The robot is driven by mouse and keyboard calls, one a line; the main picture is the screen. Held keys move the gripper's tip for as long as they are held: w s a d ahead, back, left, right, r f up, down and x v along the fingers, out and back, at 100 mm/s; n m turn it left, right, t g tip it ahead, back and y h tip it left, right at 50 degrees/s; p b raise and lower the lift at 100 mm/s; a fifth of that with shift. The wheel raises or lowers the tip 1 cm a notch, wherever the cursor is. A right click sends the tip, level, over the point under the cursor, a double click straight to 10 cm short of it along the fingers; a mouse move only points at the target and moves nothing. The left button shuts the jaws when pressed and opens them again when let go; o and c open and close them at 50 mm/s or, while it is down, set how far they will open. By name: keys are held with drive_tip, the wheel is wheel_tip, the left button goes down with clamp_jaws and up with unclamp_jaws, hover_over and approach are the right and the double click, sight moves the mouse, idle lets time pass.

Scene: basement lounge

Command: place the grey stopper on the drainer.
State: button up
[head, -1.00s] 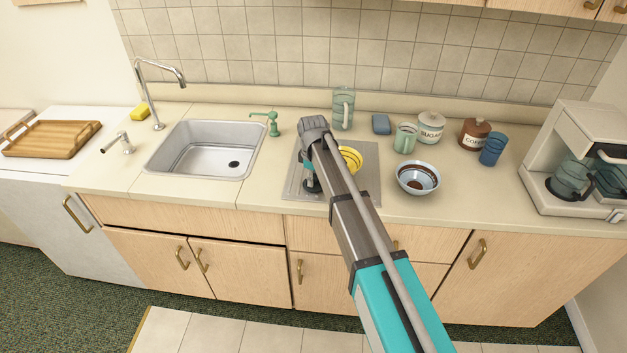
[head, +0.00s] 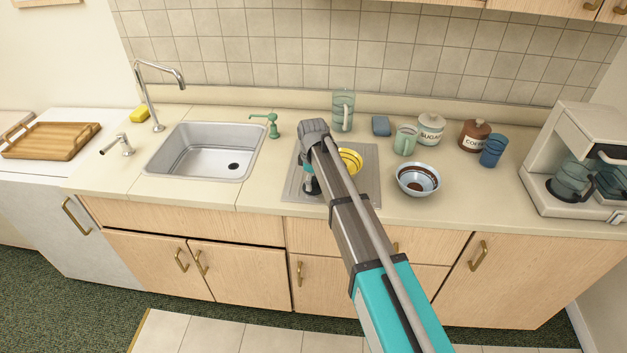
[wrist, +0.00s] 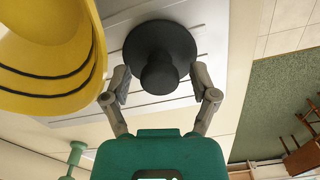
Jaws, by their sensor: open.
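The grey stopper (wrist: 160,55), dark with a round flange and a knob, shows in the wrist view against the ribbed metal drainer (wrist: 207,45). It appears to rest flat there, with its knob towards my gripper. My gripper (wrist: 160,87) is open, one finger on each side of the knob, with gaps between fingers and knob. In the head view the drainer (head: 371,175) lies on the counter right of the sink. My gripper (head: 311,185) is over its left part, mostly behind my arm.
A yellow bowl with dark stripes (head: 350,160) is on the drainer, close beside the stopper; it also fills the left of the wrist view (wrist: 50,75). A blue-and-brown bowl (head: 418,179) stands right of the drainer. A glass pitcher (head: 343,110) stands behind.

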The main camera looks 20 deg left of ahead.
sight(313, 179)
drive_tip(key=shift+r, duration=0.1)
wheel_tip(313, 179, up, 12)
drive_tip(key=p, duration=1.2)
drive_tip(key=shift+r+p, duration=0.15)
drive_tip(key=shift+p, duration=0.15)
idle(0.8)
drive_tip(key=s+d+m, duration=0.3)
drive_tip(key=d+m, duration=0.2)
drive_tip(key=d, duration=0.8)
drive_tip(key=s+d+m, duration=0.2)
drive_tip(key=d+m, duration=0.2)
drive_tip(key=d, duration=1)
drive_tip(key=s+d+m, duration=0.4)
drive_tip(key=s+d, duration=0.1)
drive_tip(key=d, duration=0.3)
drive_tip(key=s+d+m, duration=0.4)
drive_tip(key=s+d, duration=0.2)
drive_tip(key=d, duration=0.3)
drive_tip(key=shift+s+d+m, duration=0.15)
drive_tip(key=shift+d+m, duration=0.05)
drive_tip(key=shift+m, duration=0.2)
